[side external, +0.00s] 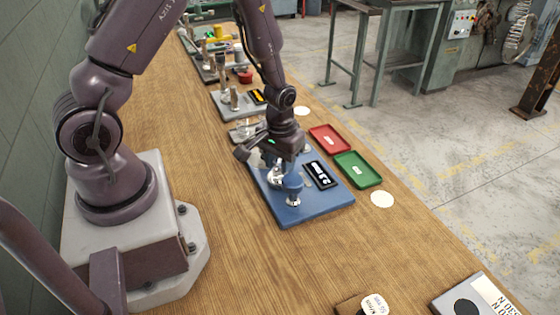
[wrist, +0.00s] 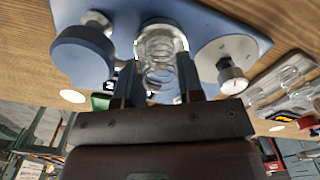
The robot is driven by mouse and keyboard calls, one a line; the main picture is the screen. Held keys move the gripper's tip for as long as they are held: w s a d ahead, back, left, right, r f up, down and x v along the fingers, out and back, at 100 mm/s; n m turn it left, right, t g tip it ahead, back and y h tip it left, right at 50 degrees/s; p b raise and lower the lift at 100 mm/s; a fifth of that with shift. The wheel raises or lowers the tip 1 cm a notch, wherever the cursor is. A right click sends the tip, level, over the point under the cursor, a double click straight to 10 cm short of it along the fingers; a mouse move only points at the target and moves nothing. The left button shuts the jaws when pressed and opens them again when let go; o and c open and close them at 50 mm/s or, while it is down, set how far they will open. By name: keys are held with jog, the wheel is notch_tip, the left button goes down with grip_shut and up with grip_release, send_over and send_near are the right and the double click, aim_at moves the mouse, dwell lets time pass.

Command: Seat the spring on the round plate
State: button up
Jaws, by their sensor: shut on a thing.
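The spring (wrist: 158,55) is a clear-looking wire coil in the middle of the wrist view. My gripper (wrist: 157,82) is shut on it, one dark finger on each side. Its far end lies in front of a pale round plate (wrist: 162,26) on the blue base (wrist: 205,18); I cannot tell whether they touch. In the side view my gripper (side external: 276,168) is low over the left part of the blue base (side external: 312,212), and the spring cannot be made out clearly there.
A red tray (side external: 330,138) and a green tray (side external: 358,169) lie beyond the base. Bare wood lies in front of the base.

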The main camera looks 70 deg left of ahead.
jog(key=o, duration=0.8)
jog(key=shift+d, duration=0.15)
jog(key=shift+w, duration=0.1)
jog(key=shift+c, duration=0.7)
jog(key=shift+o, duration=1.1)
jog(key=shift+r, duration=4.4)
